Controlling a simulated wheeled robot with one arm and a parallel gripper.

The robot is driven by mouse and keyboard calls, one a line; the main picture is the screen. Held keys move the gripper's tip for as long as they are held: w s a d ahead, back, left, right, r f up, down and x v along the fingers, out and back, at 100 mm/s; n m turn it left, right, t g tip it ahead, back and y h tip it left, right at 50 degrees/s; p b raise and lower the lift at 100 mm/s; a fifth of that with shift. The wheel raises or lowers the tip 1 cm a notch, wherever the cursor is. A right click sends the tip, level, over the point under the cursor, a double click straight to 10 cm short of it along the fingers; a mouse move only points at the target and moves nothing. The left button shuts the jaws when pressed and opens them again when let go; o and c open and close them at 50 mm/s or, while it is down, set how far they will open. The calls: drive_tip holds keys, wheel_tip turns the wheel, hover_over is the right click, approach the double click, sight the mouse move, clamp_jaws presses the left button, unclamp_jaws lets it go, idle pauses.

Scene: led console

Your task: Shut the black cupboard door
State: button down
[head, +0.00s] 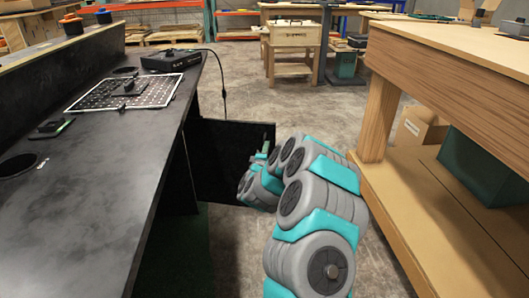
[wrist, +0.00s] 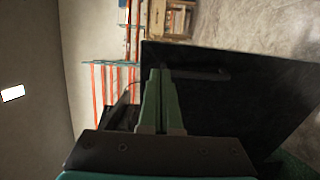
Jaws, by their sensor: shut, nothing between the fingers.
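The black cupboard door (head: 222,147) stands open, swung out from the black console desk (head: 120,140) into the aisle. In the wrist view the door (wrist: 250,105) is a large dark panel, with a dark bar handle (wrist: 205,75) beside my fingertips. My gripper (head: 266,147) is at the door's outer end on its right side, and part of it is hidden by my arm. In the wrist view my gripper (wrist: 158,72) has its green fingers together, with nothing between them. I cannot tell whether the fingers touch the door.
A wooden workbench (head: 450,75) with a low shelf stands close on the right of my arm. Bare concrete floor (head: 285,105) lies beyond the door.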

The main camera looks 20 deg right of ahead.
sight(271, 132)
drive_tip(key=shift+x, duration=4.1)
drive_tip(key=shift+w+d, duration=0.1)
